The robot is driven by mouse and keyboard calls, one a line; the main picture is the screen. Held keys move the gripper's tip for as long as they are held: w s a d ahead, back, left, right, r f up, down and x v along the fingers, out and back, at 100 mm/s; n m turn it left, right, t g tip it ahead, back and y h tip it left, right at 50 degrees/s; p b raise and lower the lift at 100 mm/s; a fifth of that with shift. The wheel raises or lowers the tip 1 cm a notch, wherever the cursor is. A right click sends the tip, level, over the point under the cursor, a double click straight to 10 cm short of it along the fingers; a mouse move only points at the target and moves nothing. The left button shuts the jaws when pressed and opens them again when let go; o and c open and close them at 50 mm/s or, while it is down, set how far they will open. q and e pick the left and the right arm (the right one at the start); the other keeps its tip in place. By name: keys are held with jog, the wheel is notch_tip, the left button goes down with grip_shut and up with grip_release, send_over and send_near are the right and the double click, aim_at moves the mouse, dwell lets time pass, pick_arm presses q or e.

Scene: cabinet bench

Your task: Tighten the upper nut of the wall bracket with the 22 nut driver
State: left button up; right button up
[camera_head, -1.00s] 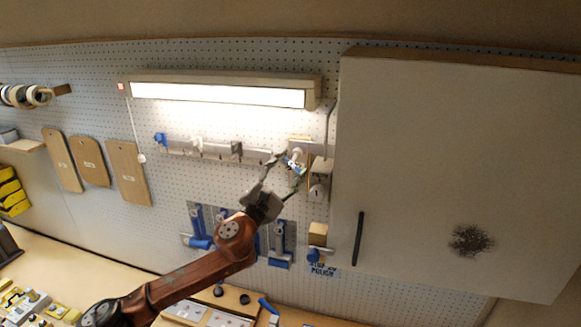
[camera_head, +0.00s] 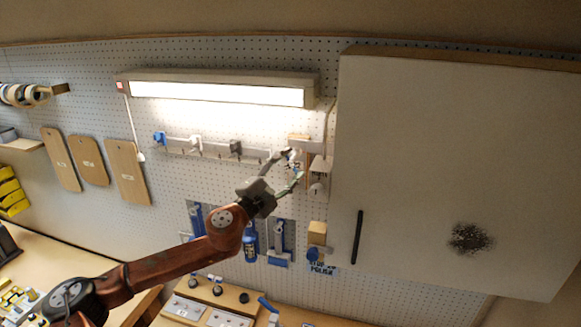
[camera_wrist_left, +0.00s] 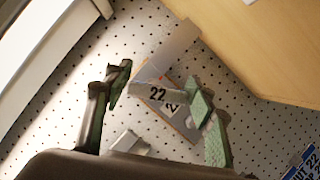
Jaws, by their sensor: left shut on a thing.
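My left gripper (camera_head: 294,167) is raised at the pegboard, just left of the big white cabinet door. In the left wrist view its fingers (camera_wrist_left: 158,103) are apart around a pale grey piece marked 22, the nut driver (camera_wrist_left: 150,93). The gripper is shut on it. In the head view the driver is a small pale shape at the fingertips. In the head view the board (camera_head: 300,141) is partly covered by the fingers. I cannot make out the bracket's upper nut or whether the driver touches it.
The cabinet door (camera_head: 430,150) with a black handle (camera_head: 358,237) stands close on the right. A lit lamp (camera_head: 220,93) hangs above. A tool rail (camera_head: 210,149) is to the left, and blue-handled tools (camera_head: 280,240) hang below. The bench lies underneath.

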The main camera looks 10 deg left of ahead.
pick_arm(q)
jog(key=shift+r, duration=0.15)
jog(key=shift+m, duration=0.5)
jog(key=shift+n+b, duration=0.4)
jog(key=shift+b, duration=0.1)
jog(key=shift+s, duration=0.2)
jog(key=shift+s+p, duration=0.5)
jog(key=shift+s, duration=1.6)
